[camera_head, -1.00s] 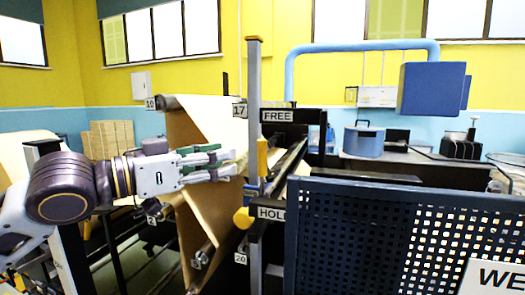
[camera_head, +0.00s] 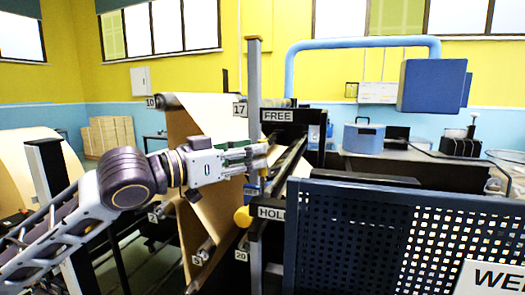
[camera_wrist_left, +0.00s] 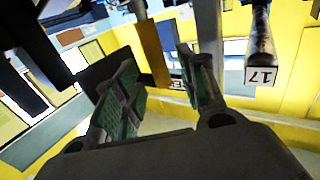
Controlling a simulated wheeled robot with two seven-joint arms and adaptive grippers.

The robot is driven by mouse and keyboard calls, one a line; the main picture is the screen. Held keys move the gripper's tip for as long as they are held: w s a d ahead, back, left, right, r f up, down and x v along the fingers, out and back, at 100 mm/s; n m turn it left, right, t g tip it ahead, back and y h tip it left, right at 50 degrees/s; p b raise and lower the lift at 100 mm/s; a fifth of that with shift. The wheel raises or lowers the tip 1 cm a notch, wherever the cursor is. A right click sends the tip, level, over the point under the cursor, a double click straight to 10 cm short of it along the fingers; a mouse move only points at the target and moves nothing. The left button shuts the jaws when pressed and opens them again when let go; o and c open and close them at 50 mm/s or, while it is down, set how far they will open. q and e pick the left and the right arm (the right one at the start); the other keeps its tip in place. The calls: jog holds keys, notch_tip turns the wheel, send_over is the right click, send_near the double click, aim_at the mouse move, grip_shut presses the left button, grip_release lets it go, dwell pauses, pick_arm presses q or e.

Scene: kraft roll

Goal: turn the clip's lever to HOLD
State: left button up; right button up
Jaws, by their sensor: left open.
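The clip's lever has a yellow handle (camera_wrist_left: 152,52), which shows between my left fingers in the left wrist view. In the head view a little of the yellow handle (camera_head: 263,172) shows just below the fingertips. My left gripper (camera_head: 262,156) is open, with its green-padded fingers on either side of the handle; I cannot tell whether they touch it. The blue clip body is partly hidden. My right gripper is out of view.
A grey upright post (camera_head: 254,80) stands right by the gripper. Brown kraft paper (camera_head: 190,125) hangs over the rollers behind my left arm. A dark perforated panel (camera_head: 400,235) fills the lower right. A yellow knob (camera_head: 243,217) sits beside the HOLD label.

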aim_at(262, 173)
pick_arm(q)
jog(key=x, duration=0.3)
jog(key=shift+w+d, duration=0.1)
jog(key=shift+w+d+p, duration=0.15)
jog(key=shift+d+p, duration=0.05)
jog(key=shift+p, duration=0.1)
grip_shut()
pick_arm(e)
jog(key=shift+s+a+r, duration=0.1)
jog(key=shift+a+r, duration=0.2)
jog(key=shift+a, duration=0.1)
